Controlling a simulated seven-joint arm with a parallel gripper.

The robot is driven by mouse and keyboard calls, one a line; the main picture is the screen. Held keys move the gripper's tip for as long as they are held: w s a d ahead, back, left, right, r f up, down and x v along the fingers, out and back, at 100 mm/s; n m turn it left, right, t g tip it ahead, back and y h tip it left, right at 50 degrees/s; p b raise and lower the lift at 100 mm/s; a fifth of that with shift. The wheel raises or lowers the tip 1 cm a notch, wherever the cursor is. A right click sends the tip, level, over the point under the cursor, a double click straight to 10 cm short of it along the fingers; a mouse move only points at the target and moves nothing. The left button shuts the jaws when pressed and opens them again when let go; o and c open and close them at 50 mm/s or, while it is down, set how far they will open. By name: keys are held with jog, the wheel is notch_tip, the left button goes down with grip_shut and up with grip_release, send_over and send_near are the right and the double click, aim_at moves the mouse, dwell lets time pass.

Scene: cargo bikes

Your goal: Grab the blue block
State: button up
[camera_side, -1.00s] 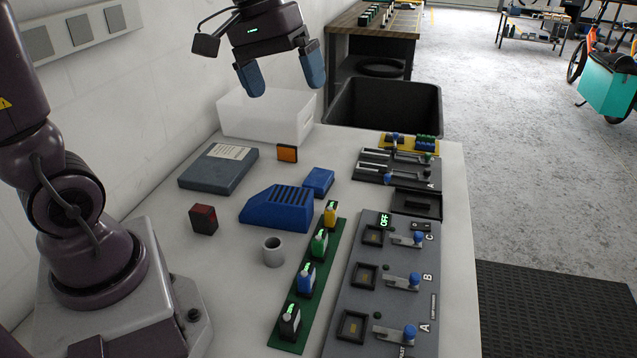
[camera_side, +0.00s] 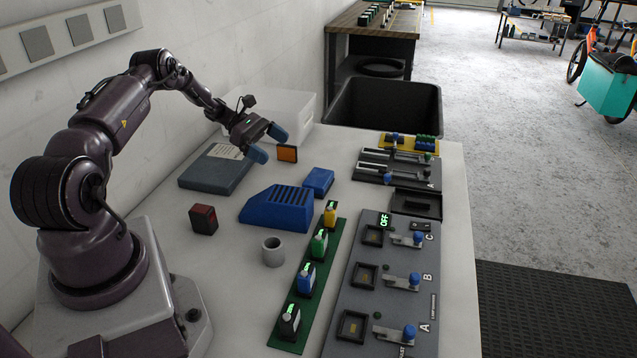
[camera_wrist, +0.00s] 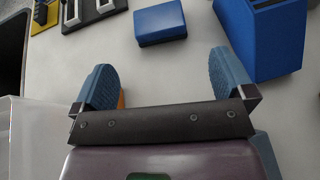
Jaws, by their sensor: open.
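The blue block (camera_side: 318,181) is a small box lying flat on the white table, just beyond the larger blue slotted holder (camera_side: 277,208). In the wrist view the blue block (camera_wrist: 160,23) lies ahead of the fingertips, near the top of the picture and between the two fingers in width. My gripper (camera_side: 269,144) is open and empty, low over the table to the left of and behind the block, near the orange block (camera_side: 287,153). In the wrist view my gripper (camera_wrist: 162,78) partly hides the orange block.
A grey-blue case (camera_side: 217,168) lies left of my gripper, with a translucent bin (camera_side: 298,115) behind. A dark red block (camera_side: 204,219), a grey cup (camera_side: 273,252), a green strip of devices (camera_side: 329,262) and switch panels (camera_side: 381,310) stand nearer. Bare table lies around the blue block's right side.

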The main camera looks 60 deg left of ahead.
aim_at(314, 176)
jog(key=shift+s+a+f+n, duration=0.25)
jog(key=shift+a+f+n, duration=0.1)
jog(key=shift+f, duration=0.3)
jog(key=shift+w+d+f+t, duration=0.1)
jog(key=shift+f+t, duration=0.1)
jog(key=shift+t, duration=0.2)
jog(key=x, duration=1.2)
jog(key=shift+w+d+f, duration=0.1)
jog(key=shift+w+d, duration=0.05)
jog(key=c, duration=0.6)
